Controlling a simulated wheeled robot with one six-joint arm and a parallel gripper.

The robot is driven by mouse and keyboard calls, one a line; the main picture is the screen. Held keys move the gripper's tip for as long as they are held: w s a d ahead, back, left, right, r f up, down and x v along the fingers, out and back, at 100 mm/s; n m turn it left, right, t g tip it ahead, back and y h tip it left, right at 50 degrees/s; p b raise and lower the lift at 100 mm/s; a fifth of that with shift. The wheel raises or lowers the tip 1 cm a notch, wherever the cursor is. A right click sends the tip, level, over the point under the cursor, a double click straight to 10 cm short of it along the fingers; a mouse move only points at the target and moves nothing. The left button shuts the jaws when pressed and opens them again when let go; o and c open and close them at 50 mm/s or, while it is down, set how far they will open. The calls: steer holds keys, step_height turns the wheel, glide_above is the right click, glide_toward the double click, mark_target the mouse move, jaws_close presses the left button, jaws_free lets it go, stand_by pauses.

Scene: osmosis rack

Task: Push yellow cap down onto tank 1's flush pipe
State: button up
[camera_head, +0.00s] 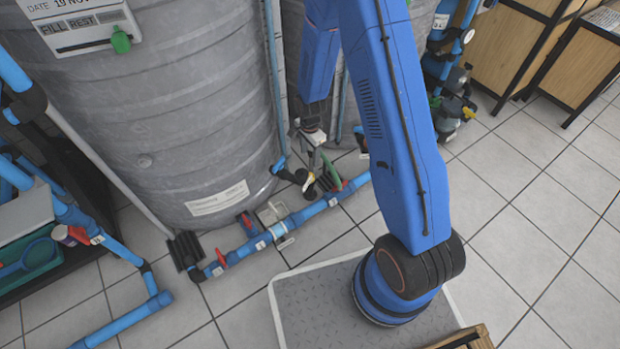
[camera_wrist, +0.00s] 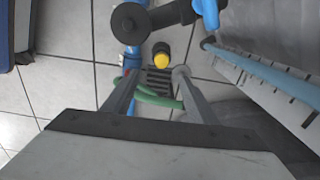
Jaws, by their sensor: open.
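The yellow cap (camera_wrist: 162,62) sits at the end of a short black pipe (camera_wrist: 160,48) in the wrist view. It also shows small and pale in the head view (camera_head: 309,182), low by the big grey tank (camera_head: 190,120). How far down it sits on the pipe I cannot tell. My gripper (camera_wrist: 155,82) is open, its two dark fingers spread on either side of the view. The cap appears just beyond the fingertips, between their lines and apart from them.
A blue pipe run with red-handled valves (camera_head: 247,222) crosses the floor in front of the tank. Green hose (camera_wrist: 155,97) shows between my fingers. Tiled floor (camera_head: 540,230) is clear at the right.

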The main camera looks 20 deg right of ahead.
glide_above(310, 175)
steer(key=f, duration=0.8)
steer(key=shift+s+a+f, duration=0.1)
steer(key=shift+s+f, duration=0.25)
steer(key=shift+f, duration=0.2)
steer(key=shift+f, duration=0.1)
steer(key=shift+w+f, duration=0.15)
steer(key=shift+f, duration=1.1)
steer(key=shift+w+f, duration=0.15)
steer(key=shift+f, duration=1.1)
steer(key=c, duration=1.1)
